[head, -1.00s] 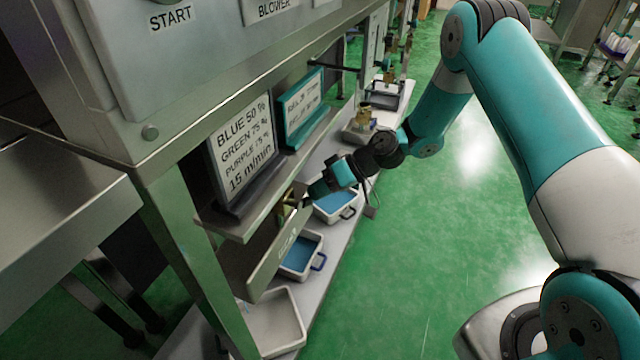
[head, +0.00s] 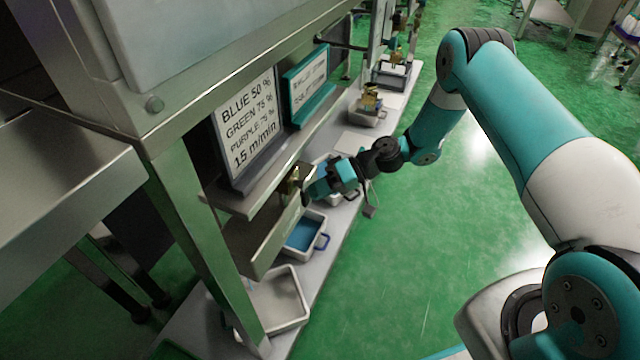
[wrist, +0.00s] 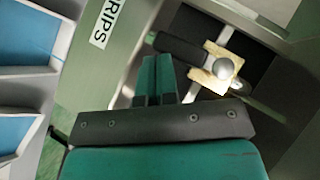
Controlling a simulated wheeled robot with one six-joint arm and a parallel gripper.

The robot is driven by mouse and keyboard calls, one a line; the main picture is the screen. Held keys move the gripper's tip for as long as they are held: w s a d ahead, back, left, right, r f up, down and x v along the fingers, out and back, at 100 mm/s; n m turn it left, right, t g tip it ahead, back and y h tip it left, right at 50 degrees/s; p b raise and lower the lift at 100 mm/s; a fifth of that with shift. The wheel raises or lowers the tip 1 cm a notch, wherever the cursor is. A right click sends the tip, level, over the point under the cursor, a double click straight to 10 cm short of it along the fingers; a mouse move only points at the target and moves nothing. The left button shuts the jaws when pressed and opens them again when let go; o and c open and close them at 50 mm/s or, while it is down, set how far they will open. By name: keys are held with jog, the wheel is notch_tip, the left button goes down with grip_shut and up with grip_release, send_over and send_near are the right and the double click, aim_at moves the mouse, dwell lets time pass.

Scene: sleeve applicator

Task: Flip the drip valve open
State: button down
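The drip valve (wrist: 215,68) shows in the wrist view as a square brass body with a round silver knob and a dark handle (wrist: 182,48) reaching left. In the head view the brass valve (head: 291,181) sits under the shelf edge, just left of my gripper (head: 308,190). In the wrist view my gripper's teal fingers (wrist: 157,72) are side by side with almost no gap and hold nothing visible. Their tips lie close to the dark handle's left end; I cannot tell whether they touch it. The valve's far side is hidden.
A metal panel (head: 268,245) labelled "RIPS" in the wrist view (wrist: 103,24) stands beside the valve. Trays with blue liquid (head: 305,234) and an empty white tray (head: 278,303) sit on the low bench below. Sign boards (head: 247,128) stand on the shelf above.

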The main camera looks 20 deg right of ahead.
jog(key=shift+s+a+f, duration=0.15)
jog(key=shift+s+f, duration=0.05)
jog(key=shift+s, duration=0.05)
dwell(0.5)
